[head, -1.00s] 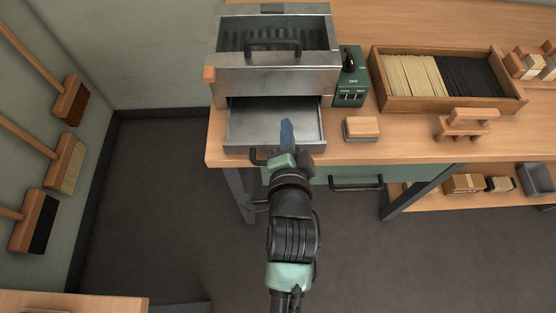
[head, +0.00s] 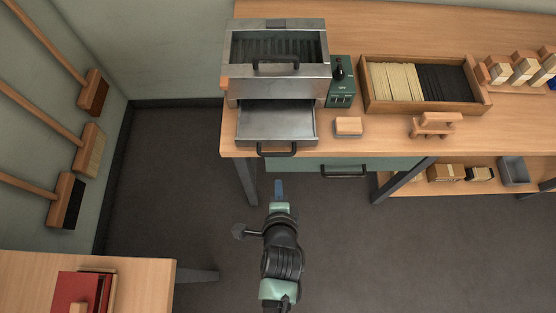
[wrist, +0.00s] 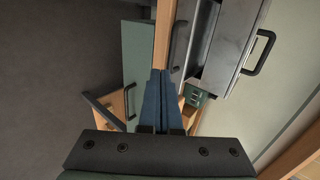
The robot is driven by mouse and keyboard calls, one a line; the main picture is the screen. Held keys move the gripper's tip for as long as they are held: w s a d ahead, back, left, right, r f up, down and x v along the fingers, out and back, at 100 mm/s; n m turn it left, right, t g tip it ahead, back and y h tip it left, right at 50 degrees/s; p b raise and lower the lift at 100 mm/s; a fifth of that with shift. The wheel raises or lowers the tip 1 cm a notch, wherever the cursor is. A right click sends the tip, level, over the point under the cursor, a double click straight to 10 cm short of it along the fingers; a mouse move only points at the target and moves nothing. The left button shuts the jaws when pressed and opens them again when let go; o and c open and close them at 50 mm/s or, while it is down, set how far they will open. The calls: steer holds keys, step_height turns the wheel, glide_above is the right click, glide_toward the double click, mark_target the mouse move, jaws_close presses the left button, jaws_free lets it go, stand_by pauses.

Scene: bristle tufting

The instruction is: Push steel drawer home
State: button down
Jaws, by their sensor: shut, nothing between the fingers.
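The steel drawer (head: 276,124) is pulled out below the steel box (head: 278,82) on the workbench. Its inside shows empty and its dark handle (head: 277,151) sits at the bench's front edge. My gripper (head: 278,188) has blue fingers and is shut and empty. In the head view it appears below the drawer handle, apart from it. In the wrist view the fingers (wrist: 160,98) are together, with the drawer handle (wrist: 180,45) just beyond them to the upper right. The inner end of the drawer is hidden under the box.
A green control box (head: 341,92), a small wooden block (head: 348,126) and a bristle tray (head: 366,101) stand right of the drawer. A green drawer front (head: 398,164) with a handle is under the bench. Another table (head: 40,280) is at lower left. The floor between is clear.

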steer(key=w+r+x, duration=0.1)
steer(key=x, duration=0.9)
steer(key=shift+r, duration=0.25)
